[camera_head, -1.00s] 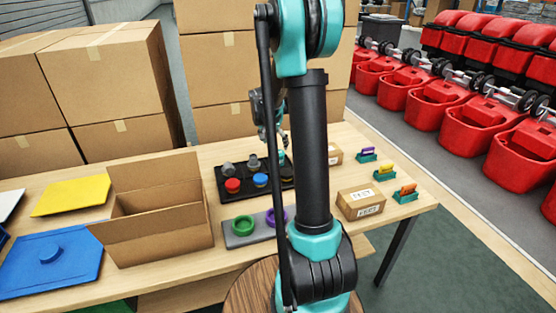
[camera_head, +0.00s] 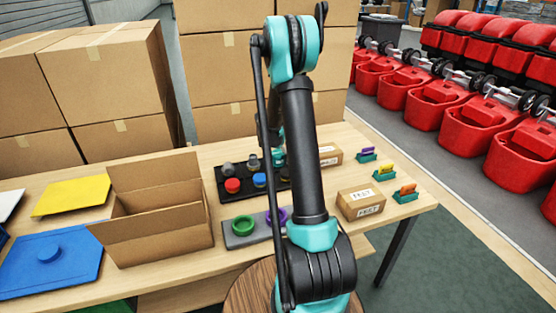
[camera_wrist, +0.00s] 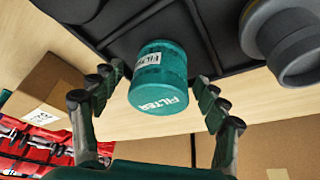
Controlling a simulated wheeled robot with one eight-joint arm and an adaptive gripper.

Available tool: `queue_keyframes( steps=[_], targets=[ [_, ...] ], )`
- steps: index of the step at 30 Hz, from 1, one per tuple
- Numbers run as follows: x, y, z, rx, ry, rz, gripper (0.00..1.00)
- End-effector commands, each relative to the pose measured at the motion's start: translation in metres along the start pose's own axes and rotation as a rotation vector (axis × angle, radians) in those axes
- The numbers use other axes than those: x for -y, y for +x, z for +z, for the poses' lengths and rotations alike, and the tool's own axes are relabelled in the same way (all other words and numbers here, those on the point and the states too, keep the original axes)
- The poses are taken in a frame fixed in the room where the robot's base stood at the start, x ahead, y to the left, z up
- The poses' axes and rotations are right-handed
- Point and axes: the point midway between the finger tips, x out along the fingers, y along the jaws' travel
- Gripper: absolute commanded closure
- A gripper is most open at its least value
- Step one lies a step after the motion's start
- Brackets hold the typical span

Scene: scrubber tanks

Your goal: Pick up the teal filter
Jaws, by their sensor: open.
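The teal filter (camera_wrist: 158,75) is a short cylinder with white "FILTER" lettering, in the middle of the wrist view. It stands at the black tray (camera_wrist: 215,20). My gripper (camera_wrist: 154,82) is open, with one finger on each side of the filter and a visible gap to both. The fingers do not appear to touch it. In the head view my arm hides most of the gripper, and a small teal patch beside the arm at the tray's back right cannot be told apart as filter or gripper.
A dark grey round part (camera_wrist: 285,40) sits close to the filter. The tray also holds red (camera_head: 232,185) and blue (camera_head: 259,180) caps. A small cardboard box (camera_head: 360,203) and teal-based parts (camera_head: 384,173) stand to the right. An open carton (camera_head: 150,235) is at left.

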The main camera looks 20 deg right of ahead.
Motion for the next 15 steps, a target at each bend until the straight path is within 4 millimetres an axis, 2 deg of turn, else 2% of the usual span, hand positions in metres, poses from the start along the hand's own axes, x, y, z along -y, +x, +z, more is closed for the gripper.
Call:
queue_keyframes(
  steps=[9,15],
  targets=[
    [-0.0001,0.0054,0.0001,0.000,0.000,0.000,0.26],
    [-0.0001,0.0052,0.0001,0.000,0.000,0.000,0.49]
  ],
)
